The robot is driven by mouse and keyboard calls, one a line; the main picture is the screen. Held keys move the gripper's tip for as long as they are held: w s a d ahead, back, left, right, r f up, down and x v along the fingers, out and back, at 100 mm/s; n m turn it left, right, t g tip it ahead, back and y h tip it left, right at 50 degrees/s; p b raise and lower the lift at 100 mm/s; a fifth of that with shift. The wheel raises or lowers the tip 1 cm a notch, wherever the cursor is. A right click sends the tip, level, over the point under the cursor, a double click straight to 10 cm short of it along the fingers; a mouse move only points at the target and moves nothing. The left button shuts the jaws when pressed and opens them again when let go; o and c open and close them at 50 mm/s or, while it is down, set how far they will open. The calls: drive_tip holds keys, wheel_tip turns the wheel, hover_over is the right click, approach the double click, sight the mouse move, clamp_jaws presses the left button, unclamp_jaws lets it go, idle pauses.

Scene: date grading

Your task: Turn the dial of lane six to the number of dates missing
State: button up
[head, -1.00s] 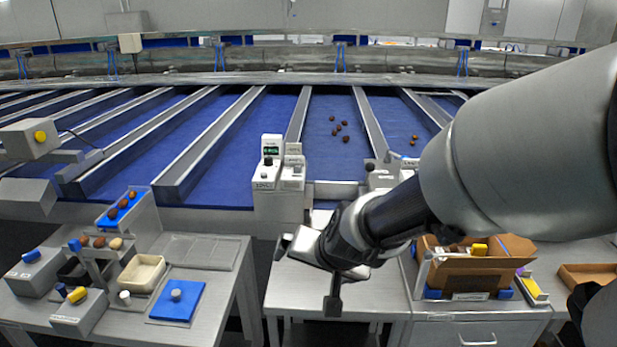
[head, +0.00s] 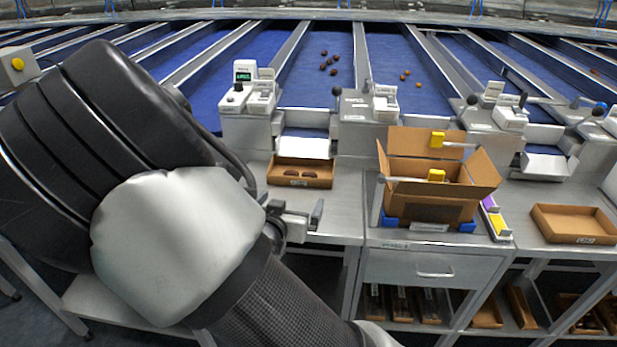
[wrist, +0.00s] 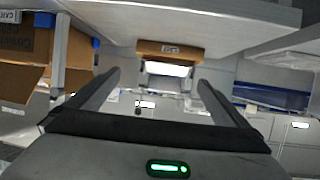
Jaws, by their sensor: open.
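A control unit with a lit green display (head: 243,71) stands at the foot of a blue lane, with a dark-topped dial (head: 238,87) below the display. I cannot read the digits or lane number. A shallow brown tray (head: 316,183) on the bench in front holds two dark dates (head: 303,173); its label is too small to read. My gripper (head: 297,210) is open and empty, low at the bench edge in front of the tray, well away from the dial. In the wrist view its two fingers (wrist: 158,80) are apart, with a labelled tray (wrist: 170,48) beyond.
An open carton (head: 430,207) with yellow pieces stands right of my gripper. An empty brown tray (head: 575,224) lies farther right. Similar units with levers stand at other lanes. Dates lie on the blue lanes (head: 310,90). My arm covers the lower left.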

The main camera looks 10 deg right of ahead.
drive_tip(key=b+x, duration=0.5)
drive_tip(key=x, duration=0.3)
drive_tip(key=shift+w+d+f+b, duration=0.15)
drive_tip(key=shift+w+f+b, duration=0.1)
drive_tip(key=shift+f+b, duration=0.1)
drive_tip(key=shift+w+d, duration=0.1)
drive_tip(key=shift+w, duration=0.15)
